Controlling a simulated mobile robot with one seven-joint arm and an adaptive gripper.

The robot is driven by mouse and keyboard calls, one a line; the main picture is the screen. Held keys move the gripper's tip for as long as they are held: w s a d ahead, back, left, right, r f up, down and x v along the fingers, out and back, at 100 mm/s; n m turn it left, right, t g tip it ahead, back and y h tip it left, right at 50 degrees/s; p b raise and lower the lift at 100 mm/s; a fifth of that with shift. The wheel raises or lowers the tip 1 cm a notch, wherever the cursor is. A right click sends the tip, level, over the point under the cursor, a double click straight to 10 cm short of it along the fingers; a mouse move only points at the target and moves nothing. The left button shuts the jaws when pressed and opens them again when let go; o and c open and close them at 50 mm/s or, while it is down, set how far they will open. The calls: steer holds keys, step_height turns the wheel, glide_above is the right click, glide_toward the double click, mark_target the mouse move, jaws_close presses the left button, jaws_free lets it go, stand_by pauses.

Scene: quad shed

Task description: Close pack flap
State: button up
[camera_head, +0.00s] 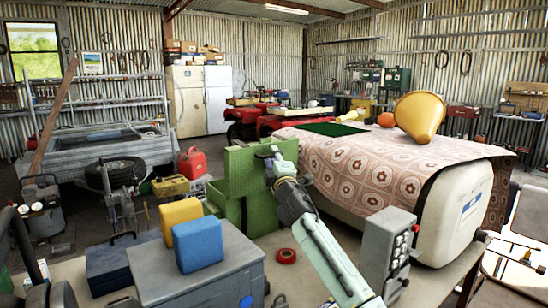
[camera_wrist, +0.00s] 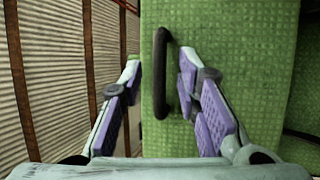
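The green pack (camera_head: 232,205) stands on the surface near the middle of the head view. Its flap (camera_head: 243,172) stands raised and roughly upright, so the pack is open. In the wrist view the textured green flap (camera_wrist: 220,40) fills the middle, with a black handle (camera_wrist: 161,100) along it. My gripper (camera_head: 268,155) is at the upper part of the flap. In the wrist view my gripper (camera_wrist: 160,66) has its purple-padded fingers spread, one on each side of the handle. The left finger lies by the flap's left edge. I cannot tell whether either finger touches.
Yellow and blue blocks (camera_head: 198,243) sit on a grey case (camera_head: 200,282) at front left. A red tape roll (camera_head: 286,256) and a grey box (camera_head: 386,247) lie near my arm. A cloth-covered white tank (camera_head: 455,215) stands right. A red can (camera_head: 192,163) is behind left.

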jaws_close()
stand_by(0.3)
stand_by(0.6)
